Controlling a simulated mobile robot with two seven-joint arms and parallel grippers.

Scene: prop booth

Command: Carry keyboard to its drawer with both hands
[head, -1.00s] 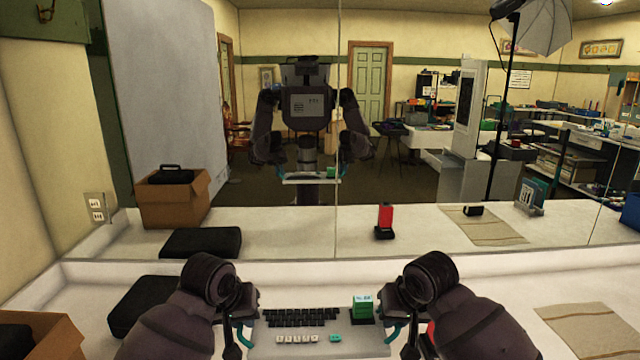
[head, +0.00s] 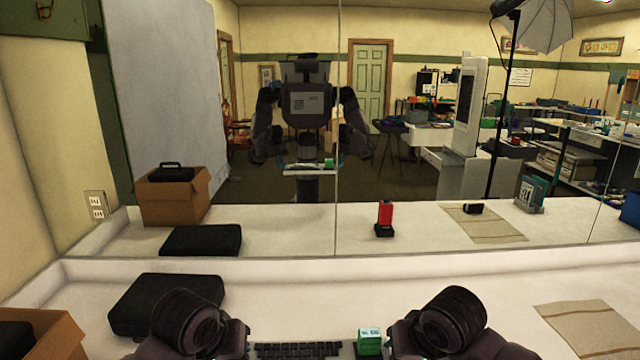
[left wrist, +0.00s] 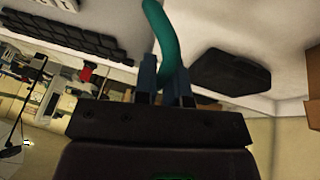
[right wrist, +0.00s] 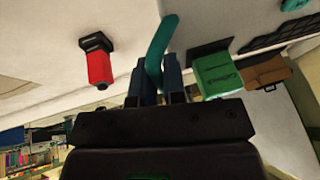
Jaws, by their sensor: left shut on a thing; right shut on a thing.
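The keyboard (head: 298,350) is a pale slab with rows of black keys, cut off by the bottom edge of the head view. Its black keys also show in the left wrist view (left wrist: 70,38). A green block with a pale lettered top (head: 369,338) sits on its right part. My left gripper (left wrist: 166,78) is shut on the teal handle (left wrist: 163,30) at the keyboard's left end. My right gripper (right wrist: 160,80) is shut on the teal handle (right wrist: 158,45) at the right end. The mirror shows the slab about level between both arms.
A black case (head: 165,303) lies on the white counter at left, by a cardboard box (head: 50,335). A striped mat (head: 590,325) lies at right. A red object on a black base (right wrist: 98,65) stands near the right gripper. A mirror (head: 290,225) backs the counter.

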